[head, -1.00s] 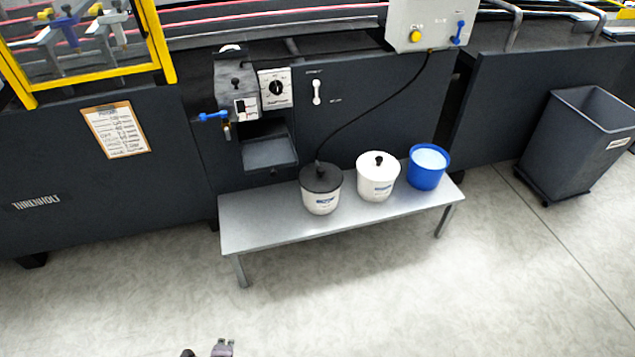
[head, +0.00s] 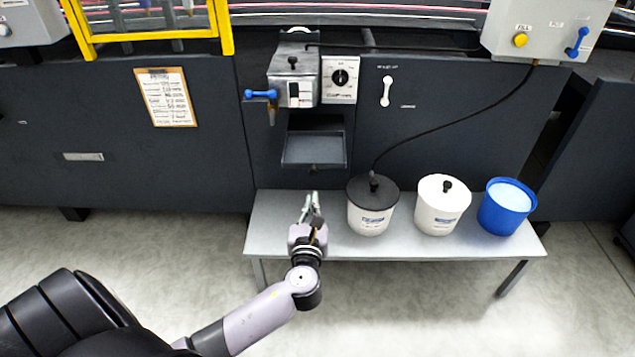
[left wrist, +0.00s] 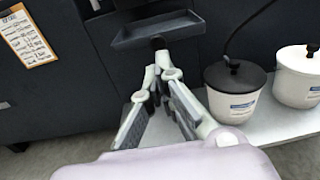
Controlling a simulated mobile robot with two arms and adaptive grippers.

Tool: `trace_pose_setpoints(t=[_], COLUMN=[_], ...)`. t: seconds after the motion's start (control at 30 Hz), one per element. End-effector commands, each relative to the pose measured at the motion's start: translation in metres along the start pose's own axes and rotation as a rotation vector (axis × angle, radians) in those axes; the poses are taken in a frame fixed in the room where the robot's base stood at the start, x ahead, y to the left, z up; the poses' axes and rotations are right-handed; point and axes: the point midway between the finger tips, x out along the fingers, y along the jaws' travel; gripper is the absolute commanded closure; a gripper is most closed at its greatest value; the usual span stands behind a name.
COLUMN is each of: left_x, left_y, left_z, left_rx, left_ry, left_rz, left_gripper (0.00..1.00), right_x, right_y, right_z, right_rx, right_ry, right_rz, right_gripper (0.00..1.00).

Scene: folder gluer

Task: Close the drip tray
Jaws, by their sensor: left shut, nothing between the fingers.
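The drip tray (head: 313,150) is a dark shallow tray sticking out of the machine front below the glue unit, with a small dark knob under its front edge. It also shows at the top of the left wrist view (left wrist: 158,30), with its knob (left wrist: 157,43) just beyond my fingertips. My left gripper (head: 312,197) is shut and empty, in front of and below the tray, over the bench. In the left wrist view its fingertips (left wrist: 160,72) point toward the knob; I cannot tell whether they touch it. My right gripper is not in view.
A grey bench (head: 285,222) stands below the tray. On it are a black-lidded pot (head: 372,215) right of my gripper, a white-lidded pot (head: 441,208) and a blue bucket (head: 506,208). A blue-handled valve (head: 262,95) sits left of the glue unit. Open floor lies in front.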

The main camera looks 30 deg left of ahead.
Motion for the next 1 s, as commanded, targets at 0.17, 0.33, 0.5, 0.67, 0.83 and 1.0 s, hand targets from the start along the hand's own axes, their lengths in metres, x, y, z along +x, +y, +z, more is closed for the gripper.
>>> trace_pose_setpoints(t=[0.17,0.33,0.5,0.67,0.83,1.0], left_x=[0.041,0.070,0.087,0.092,0.092,0.095], left_y=[0.000,0.000,0.000,0.000,0.000,0.000], left_z=[-0.001,-0.002,-0.002,-0.001,-0.001,-0.001], left_rx=[-0.001,-0.001,-0.001,-0.002,-0.002,-0.001], left_ry=[-0.003,0.000,0.001,0.002,0.002,0.001], left_rz=[0.002,0.001,0.000,0.000,0.000,0.000], left_gripper=[1.00,1.00,1.00,1.00,1.00,1.00], right_x=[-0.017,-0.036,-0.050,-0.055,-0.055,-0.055], right_y=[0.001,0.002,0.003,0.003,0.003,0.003], right_z=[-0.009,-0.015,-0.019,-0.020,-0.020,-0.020], right_rx=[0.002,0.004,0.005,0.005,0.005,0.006], right_ry=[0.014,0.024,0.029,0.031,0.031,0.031], right_rz=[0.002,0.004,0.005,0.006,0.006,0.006], right_gripper=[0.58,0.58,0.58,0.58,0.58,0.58])
